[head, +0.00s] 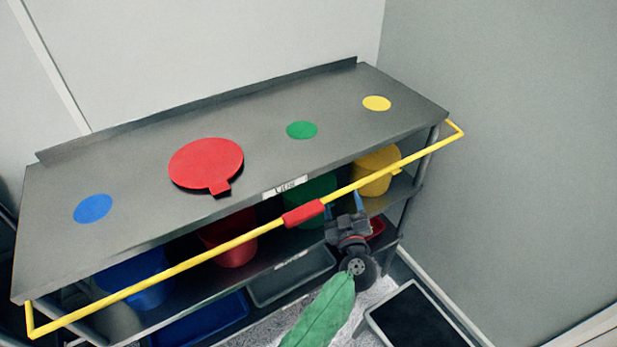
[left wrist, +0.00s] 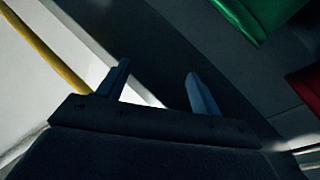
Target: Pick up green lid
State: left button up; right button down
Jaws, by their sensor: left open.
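I cannot make out a green lid for certain. A flat green disc (head: 302,130) lies on the grey tabletop. A green bucket (head: 318,187) stands on the shelf below, partly hidden by the tabletop and the yellow rail. In the left wrist view a green surface (left wrist: 258,14) shows at the upper right; I cannot tell whether it is a lid or a bucket. My left gripper (head: 344,204) is open and empty, in front of the shelf beside the rail. Its two fingers also show apart in the left wrist view (left wrist: 160,90). My right gripper is not in view.
A yellow rail (head: 208,251) with a red sleeve (head: 303,213) runs along the table's front. A red lid with a tab (head: 206,163) lies on top. Blue (head: 93,208) and yellow (head: 376,103) discs lie there too. Blue, red and yellow buckets stand on the shelf.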

aim_at(331, 206)
pick_arm(q)
jog(key=w+a+f+g+y+p, duration=0.1)
jog(key=f+g+p, duration=0.1)
jog(key=w+a+f+g+y+p, duration=0.1)
jog(key=w+f+g+p, duration=0.1)
jog(key=g+p, duration=0.1)
jog(key=w+f+g+y+p, duration=0.1)
jog(key=f+g+p, duration=0.2)
jog(key=shift+w+a+n+y, duration=0.25)
jog(key=shift+a+n+y, duration=0.05)
jog(key=shift+a+y, duration=0.1)
jog(key=shift+w+a+f+g, duration=0.15)
jog(key=shift+w+f+g, duration=0.1)
jog(key=shift+f+g, duration=0.1)
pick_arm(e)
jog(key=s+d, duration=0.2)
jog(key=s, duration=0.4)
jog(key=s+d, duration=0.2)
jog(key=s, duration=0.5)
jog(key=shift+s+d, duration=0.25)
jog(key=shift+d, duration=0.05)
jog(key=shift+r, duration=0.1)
pick_arm(q)
jog(key=c, duration=1)
jog(key=shift+c, duration=0.3)
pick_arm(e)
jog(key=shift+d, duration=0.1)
